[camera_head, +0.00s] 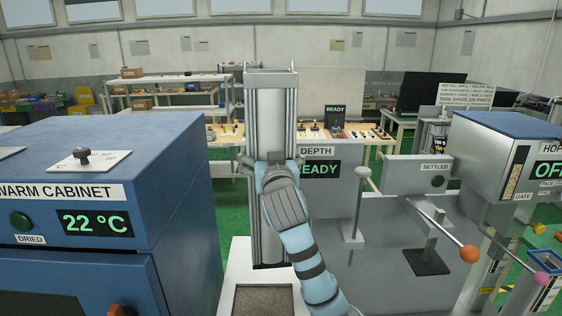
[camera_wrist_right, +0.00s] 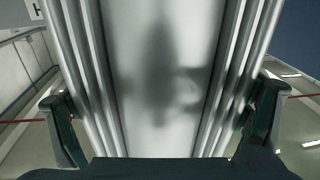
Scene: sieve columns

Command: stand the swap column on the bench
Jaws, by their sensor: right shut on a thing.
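The swap column (camera_head: 268,112), a tall grey metal frame with a pale smooth panel, is upright in the middle of the head view. My right gripper (camera_head: 274,160) is shut on it around mid-height, and my arm hides part of its lower right side. In the right wrist view the column (camera_wrist_right: 150,40) fills the middle, with one finger against each side. Its dark lower end is over a pale surface (camera_head: 238,262); I cannot tell whether they touch. My left gripper is not in view.
A blue warm cabinet (camera_head: 170,170) stands close on the left. A grey depth station (camera_head: 332,205) and a lever with an orange knob (camera_head: 470,254) stand on the right, with a hopper (camera_head: 505,150) beyond. A sandy-topped tray (camera_head: 263,301) is at the bottom.

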